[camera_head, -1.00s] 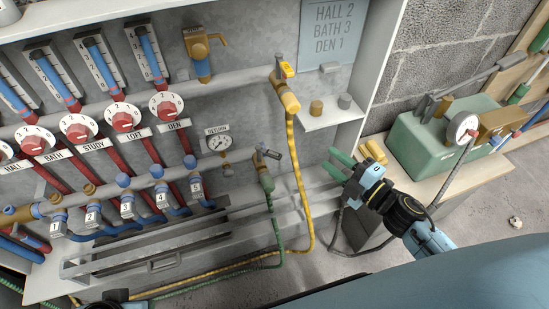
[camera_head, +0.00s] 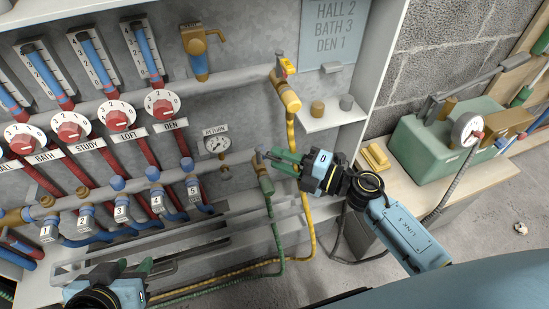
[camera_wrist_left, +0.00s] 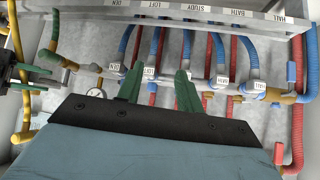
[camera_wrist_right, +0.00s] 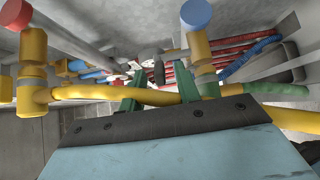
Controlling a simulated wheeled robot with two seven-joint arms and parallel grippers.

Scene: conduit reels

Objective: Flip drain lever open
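The drain valve (camera_head: 260,163) is a brass fitting at the right end of the lower pipe, with a green hose (camera_head: 276,235) below it. In the head view the right gripper (camera_head: 280,162) partly covers the valve and lever. My left gripper (camera_head: 135,269) is low at the left, in front of the rail; its fingers (camera_wrist_left: 158,88) are apart and empty.
A yellow-handled valve (camera_head: 286,68) with a yellow hose (camera_head: 304,205) stands above and beside the drain valve. A return gauge (camera_head: 217,144) and numbered valves lie left. A green pump box (camera_head: 430,140) sits on the right bench. A small shelf (camera_head: 330,118) juts out above my right gripper.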

